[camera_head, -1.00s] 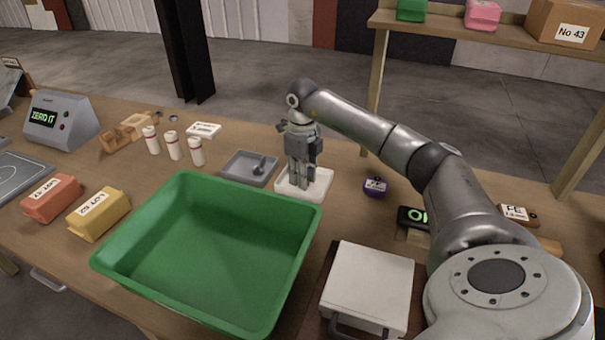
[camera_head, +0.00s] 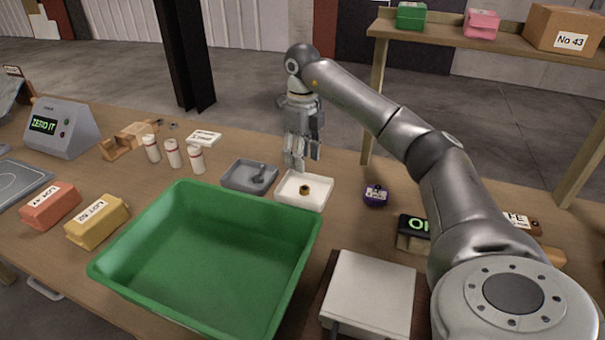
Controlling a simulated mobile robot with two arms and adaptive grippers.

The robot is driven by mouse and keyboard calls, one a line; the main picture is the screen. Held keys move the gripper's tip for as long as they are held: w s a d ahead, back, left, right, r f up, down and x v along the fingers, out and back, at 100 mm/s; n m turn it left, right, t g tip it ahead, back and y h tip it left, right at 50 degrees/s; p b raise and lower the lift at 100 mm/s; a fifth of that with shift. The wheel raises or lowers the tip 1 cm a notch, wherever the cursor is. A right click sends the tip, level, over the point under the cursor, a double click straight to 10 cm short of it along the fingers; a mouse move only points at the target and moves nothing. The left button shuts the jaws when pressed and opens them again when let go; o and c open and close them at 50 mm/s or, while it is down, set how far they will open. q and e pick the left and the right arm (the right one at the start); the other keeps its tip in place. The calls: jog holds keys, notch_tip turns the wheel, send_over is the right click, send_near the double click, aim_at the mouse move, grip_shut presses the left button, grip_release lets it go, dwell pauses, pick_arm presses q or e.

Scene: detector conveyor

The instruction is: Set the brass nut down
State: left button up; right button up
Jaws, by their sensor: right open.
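The brass nut (camera_head: 305,190), a small gold-brown ring, lies in the shallow white tray (camera_head: 290,203) on the table behind the green bin. My right gripper (camera_head: 303,162) is open and empty, pointing down just above the back of the white tray, apart from the nut. My left gripper is not in view.
A grey tray (camera_head: 236,182) with a small dark object stands left of the white tray. The large green bin (camera_head: 298,262) fills the front. A purple object (camera_head: 375,196) lies to the right, and white bottles (camera_head: 172,153) stand to the left. A shelf (camera_head: 480,42) rises behind right.

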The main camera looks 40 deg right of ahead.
jog(key=shift+r, duration=1.75)
